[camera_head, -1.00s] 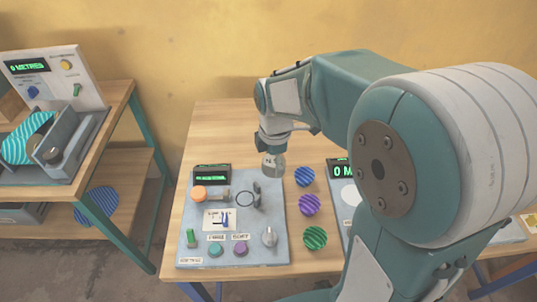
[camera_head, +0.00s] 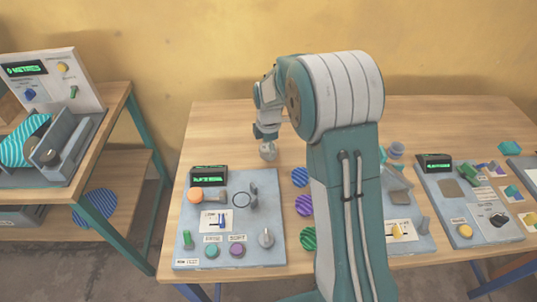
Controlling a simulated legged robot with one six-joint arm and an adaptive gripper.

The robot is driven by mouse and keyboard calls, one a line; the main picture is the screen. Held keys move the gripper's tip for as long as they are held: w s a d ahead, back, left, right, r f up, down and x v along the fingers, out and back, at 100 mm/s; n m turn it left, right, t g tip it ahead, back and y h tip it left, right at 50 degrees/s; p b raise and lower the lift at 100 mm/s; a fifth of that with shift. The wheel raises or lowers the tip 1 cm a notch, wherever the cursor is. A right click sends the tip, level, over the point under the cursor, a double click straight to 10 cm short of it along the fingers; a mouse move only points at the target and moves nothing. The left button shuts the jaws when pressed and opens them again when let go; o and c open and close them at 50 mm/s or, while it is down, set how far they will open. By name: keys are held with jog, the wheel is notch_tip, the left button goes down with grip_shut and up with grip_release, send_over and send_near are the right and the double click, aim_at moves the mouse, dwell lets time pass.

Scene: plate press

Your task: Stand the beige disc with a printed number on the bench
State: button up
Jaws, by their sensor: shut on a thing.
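The beige disc (camera_head: 268,151) hangs below my gripper (camera_head: 266,139), just behind the back edge of the left control panel. My gripper points down and is shut on the disc. The disc looks upright, with a face partly toward the camera. Its printed number is too small to read here. I cannot tell whether its lower edge touches the bench (camera_head: 215,130) or is a little above it.
The left panel (camera_head: 222,256) carries a display, a ring, knobs and buttons. Blue, purple and green striped discs (camera_head: 300,177) lie right of it, partly behind my arm. Another panel (camera_head: 478,228) stands at right. The bench's back left is clear.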

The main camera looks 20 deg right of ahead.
aim_at(268, 155)
jog(key=shift+f, duration=1.6)
jog(key=o, duration=1)
jog(key=shift+f, duration=0.1)
notch_tip(268, 155, up, 12)
jog(key=shift+r, duration=0.25)
jog(key=s+r+m+t, duration=0.2)
jog(key=s+r+m, duration=0.3)
jog(key=s+r, duration=0.2)
jog(key=s+r+m+t, duration=0.1)
jog(key=s+m, duration=0.3)
jog(key=s, duration=0.3)
jog(key=s+r+m+t, duration=0.1)
jog(key=s+r+m, duration=0.1)
jog(key=s+m, duration=0.3)
jog(key=s+r+m+t, duration=0.1)
jog(key=s+m, duration=0.3)
jog(key=s, duration=0.6)
jog(key=shift+a+r+m+t, duration=0.1)
jog(key=shift+r+m+t, duration=0.2)
jog(key=shift+m, duration=0.1)
